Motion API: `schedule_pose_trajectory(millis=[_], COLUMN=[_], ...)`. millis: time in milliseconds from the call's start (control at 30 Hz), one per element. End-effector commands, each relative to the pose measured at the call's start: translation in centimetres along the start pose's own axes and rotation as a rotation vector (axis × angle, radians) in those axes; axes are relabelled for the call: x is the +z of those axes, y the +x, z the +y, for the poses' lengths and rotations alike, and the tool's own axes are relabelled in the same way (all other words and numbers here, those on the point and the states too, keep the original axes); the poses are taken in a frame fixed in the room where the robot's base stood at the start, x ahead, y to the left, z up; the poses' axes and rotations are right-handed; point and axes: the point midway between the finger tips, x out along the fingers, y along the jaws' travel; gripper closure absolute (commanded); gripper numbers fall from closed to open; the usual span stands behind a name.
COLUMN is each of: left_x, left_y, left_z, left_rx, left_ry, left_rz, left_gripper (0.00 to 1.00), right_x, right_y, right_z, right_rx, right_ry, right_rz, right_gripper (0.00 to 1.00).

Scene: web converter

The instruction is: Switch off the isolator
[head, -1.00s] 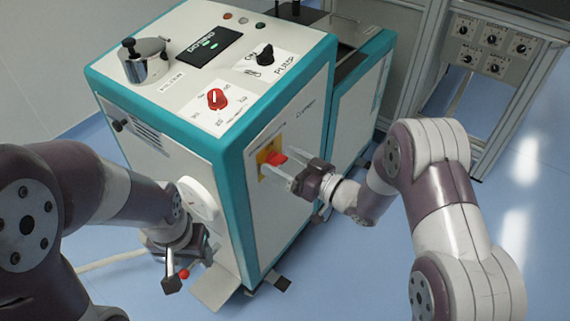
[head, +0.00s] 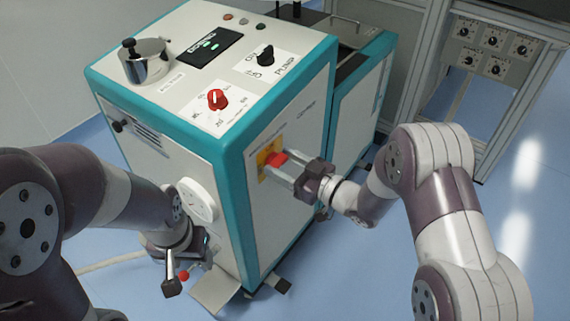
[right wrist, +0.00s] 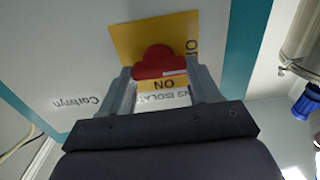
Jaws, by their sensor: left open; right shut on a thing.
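The isolator is a red rotary handle (head: 277,159) on a yellow plate (head: 264,152) on the side of the white and teal machine. In the right wrist view the red handle (right wrist: 158,62) sits between the fingers of my right gripper (right wrist: 160,80), above the upside-down word "ON". My right gripper (head: 281,171) is shut on the handle in the head view.
The machine's top (head: 170,90) carries a red knob (head: 217,99), a black PUMP knob (head: 265,55), a display and a metal canister. A white round dial (head: 198,200) is on its front. A frame with a knob panel (head: 491,49) stands at right. Floor at lower right is clear.

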Motion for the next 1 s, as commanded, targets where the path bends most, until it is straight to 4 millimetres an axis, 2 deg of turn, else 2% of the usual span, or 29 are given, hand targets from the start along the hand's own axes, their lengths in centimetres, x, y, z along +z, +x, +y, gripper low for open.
schedule_pose_trajectory(millis=[33,100,367,467,567,800,900,1000], left_x=[0.0,0.0,0.0,0.0,-0.1,-0.2,-0.2,-0.2], left_y=[0.0,0.0,0.0,-0.2,-0.7,-1.8,-2.0,-2.1], left_z=[0.0,0.0,0.0,0.0,0.0,0.0,0.0,0.0], left_rx=[0.000,0.000,0.000,0.000,0.000,0.000,0.000,0.000], left_ry=[0.000,0.000,0.000,0.000,0.000,0.000,0.000,0.000], left_rz=[0.000,0.000,0.000,0.000,0.000,0.000,0.000,0.000], left_gripper=[0.42,0.42,0.42,0.42,0.42,0.42,0.42,0.42], right_x=[0.0,0.0,0.0,-0.1,-0.2,-0.2,-0.2,-0.1], right_y=[0.0,0.0,-0.1,-0.8,-2.6,-9.1,-11.1,-12.2], right_z=[0.0,0.0,0.0,0.1,0.1,0.2,0.1,0.1], right_rx=[-0.001,0.000,0.000,0.002,0.004,0.007,0.005,0.002], right_ry=[-0.001,-0.001,0.000,0.001,0.002,0.002,0.002,0.001], right_rz=[0.000,0.000,0.000,-0.002,-0.002,-0.001,-0.001,0.000], right_gripper=[0.29,0.13,0.13,0.13,0.13,0.13,0.13,0.13])
